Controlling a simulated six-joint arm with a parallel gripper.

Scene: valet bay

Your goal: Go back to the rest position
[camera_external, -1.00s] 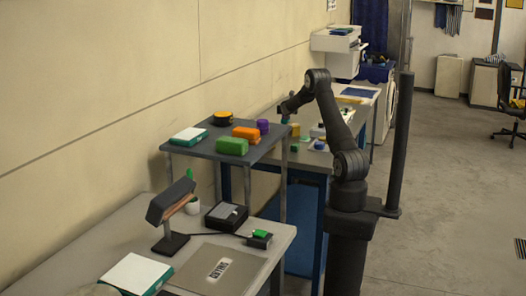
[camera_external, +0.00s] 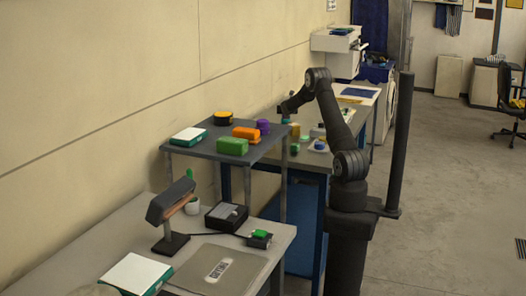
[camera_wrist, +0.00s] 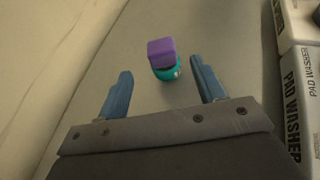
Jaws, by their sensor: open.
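My gripper (camera_external: 284,112) is at the end of my bent arm, above the area just right of the grey raised shelf (camera_external: 205,150). In the wrist view its two blue fingers (camera_wrist: 161,66) are spread apart with nothing held between them. Beyond the fingertips, a purple block (camera_wrist: 161,52) sits on a round teal piece (camera_wrist: 168,73) on a grey surface. I cannot tell whether the fingers are near its height.
The shelf holds a green block (camera_external: 232,146), an orange block (camera_external: 246,133), a purple piece (camera_external: 263,126) and a white-green box (camera_external: 188,135). White pad washer boxes (camera_wrist: 300,95) line the wrist view's right side.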

